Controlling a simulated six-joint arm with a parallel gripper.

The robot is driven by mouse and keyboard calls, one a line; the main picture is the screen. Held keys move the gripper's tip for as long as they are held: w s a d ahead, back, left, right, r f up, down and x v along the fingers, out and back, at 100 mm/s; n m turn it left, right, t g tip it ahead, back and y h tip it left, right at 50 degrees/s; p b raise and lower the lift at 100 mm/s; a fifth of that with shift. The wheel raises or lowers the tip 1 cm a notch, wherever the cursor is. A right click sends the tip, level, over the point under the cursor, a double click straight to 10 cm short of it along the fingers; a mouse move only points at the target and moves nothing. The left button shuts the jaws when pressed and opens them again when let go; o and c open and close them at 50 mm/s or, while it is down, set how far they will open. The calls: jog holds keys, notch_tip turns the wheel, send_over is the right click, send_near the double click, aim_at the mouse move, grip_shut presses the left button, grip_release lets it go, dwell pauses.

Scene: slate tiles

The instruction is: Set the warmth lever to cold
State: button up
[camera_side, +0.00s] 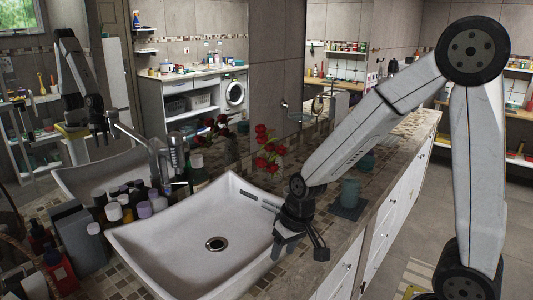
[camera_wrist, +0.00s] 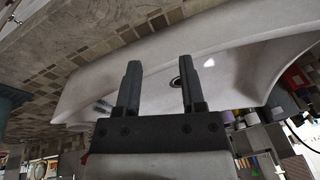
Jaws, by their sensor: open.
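A chrome faucet (camera_side: 173,158) stands behind the white sink, at its back left in the side view. Its warmth lever is too small and dark to make out, so its setting cannot be told. My gripper (camera_side: 302,249) is open and empty, pointing down at the sink's right rim, well away from the faucet. In the wrist view my gripper (camera_wrist: 160,66) shows two parted fingers with only the basin behind them. The faucet is not clearly seen in the wrist view.
The white sink (camera_side: 185,232) sits on a tiled counter. Several bottles (camera_side: 127,207) crowd its left side. Red flowers (camera_side: 266,150) stand behind it, and a teal candle (camera_side: 350,192) stands right of my gripper. A mirror behind reflects the arm. The space above the basin is free.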

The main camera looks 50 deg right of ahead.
jog(key=w+a+m+t+y, duration=0.1)
jog(key=w+m+y, duration=0.3)
jog(key=w, duration=0.7)
jog(key=m+t+y, duration=0.2)
jog(key=m+t, duration=0.8)
jog(key=m, duration=0.1)
send_near(187, 182)
jog(key=a+x, duration=0.1)
jog(key=x, duration=0.2)
jog(key=shift+w+d+f+m, duration=0.15)
jog(key=shift+w+d+m, duration=0.1)
jog(key=shift+d+m, duration=0.2)
jog(key=shift+w+a, duration=0.1)
jog(key=shift+w, duration=0.05)
jog(key=shift+x, duration=3.7)
jog(key=shift+a, duration=0.1)
grip_shut()
